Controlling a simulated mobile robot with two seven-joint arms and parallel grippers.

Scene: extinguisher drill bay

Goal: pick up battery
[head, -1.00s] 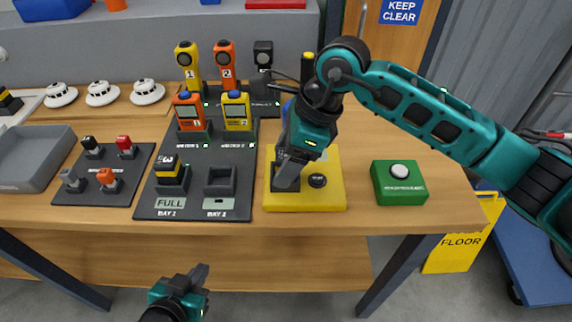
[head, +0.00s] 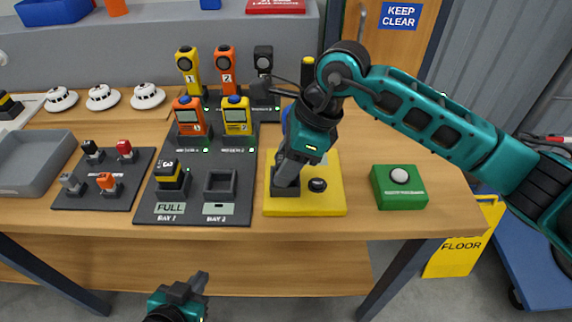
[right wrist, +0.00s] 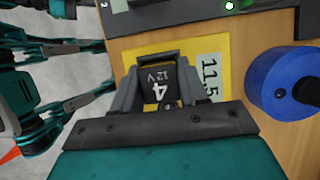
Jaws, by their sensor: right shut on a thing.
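A dark battery (right wrist: 160,88) marked "4" and "12 V" is between the fingers of my right gripper (right wrist: 162,92) in the right wrist view. In the head view my right gripper (head: 287,174) points down over the yellow tester base (head: 318,206), at its dark socket. The fingers mostly hide the battery there, and I cannot tell whether it is seated or lifted. Another battery (head: 168,179), yellow and black and marked "3", stands in Bay 1 of the dark charging board (head: 190,212). The Bay 2 socket (head: 220,186) is empty. My left gripper (head: 196,284) is below the table's front edge, apart from everything.
A green box (head: 399,193) with a white button stands right of the tester. A blue round object (right wrist: 282,84) is close beside the right gripper. Several detectors and handheld units stand behind. A grey tray (head: 32,163) is at left. Bare table lies between tester and green box.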

